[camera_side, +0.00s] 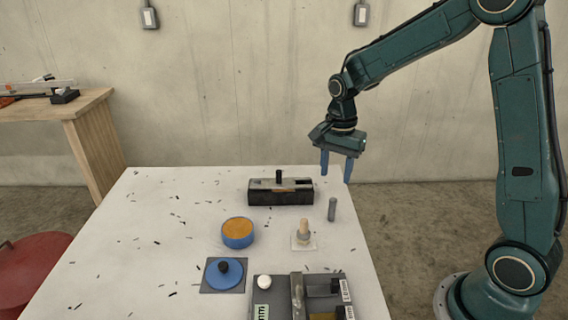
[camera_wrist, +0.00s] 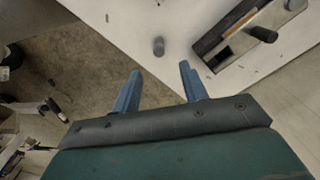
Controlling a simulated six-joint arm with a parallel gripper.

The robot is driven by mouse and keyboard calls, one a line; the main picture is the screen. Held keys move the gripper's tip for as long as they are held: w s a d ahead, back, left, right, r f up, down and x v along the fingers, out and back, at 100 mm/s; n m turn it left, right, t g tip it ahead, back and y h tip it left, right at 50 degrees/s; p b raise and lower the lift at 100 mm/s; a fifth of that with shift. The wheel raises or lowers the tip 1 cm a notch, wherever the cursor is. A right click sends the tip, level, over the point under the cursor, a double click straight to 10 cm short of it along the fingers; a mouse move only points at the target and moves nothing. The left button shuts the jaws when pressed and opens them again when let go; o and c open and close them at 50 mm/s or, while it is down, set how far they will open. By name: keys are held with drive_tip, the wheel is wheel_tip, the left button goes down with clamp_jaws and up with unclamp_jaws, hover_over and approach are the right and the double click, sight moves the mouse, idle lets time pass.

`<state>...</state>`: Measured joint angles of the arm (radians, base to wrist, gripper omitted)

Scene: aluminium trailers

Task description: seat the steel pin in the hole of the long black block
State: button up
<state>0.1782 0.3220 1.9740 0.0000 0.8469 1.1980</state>
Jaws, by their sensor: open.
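The steel pin (camera_side: 332,209) is a grey cylinder standing upright on the white table, right of and nearer than the block. It also shows in the wrist view (camera_wrist: 158,46), just beyond the gap between my fingers. The long black block (camera_side: 270,198) lies at the back of the table, with a black peg (camera_side: 278,176) standing up from it. In the wrist view the block (camera_wrist: 232,27) is at upper right, with a dark square opening near its close end. My gripper (camera_side: 336,172) has its blue fingers apart and empty, pointing down, above table level near the right edge.
A blue tub with an orange top (camera_side: 238,233), a wooden peg on a white plate (camera_side: 303,235) and a blue disc with a black knob (camera_side: 224,273) stand nearer the front. A grey fixture (camera_side: 275,298) with a white ball is at the front edge. Dark shavings are scattered about.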

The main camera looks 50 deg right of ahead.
sight(333, 199)
drive_tip(key=shift+f, duration=1.45)
drive_tip(key=shift+s+f, duration=0.1)
drive_tip(key=shift+f, duration=2.5)
drive_tip(key=shift+c, duration=0.4)
clamp_jaws()
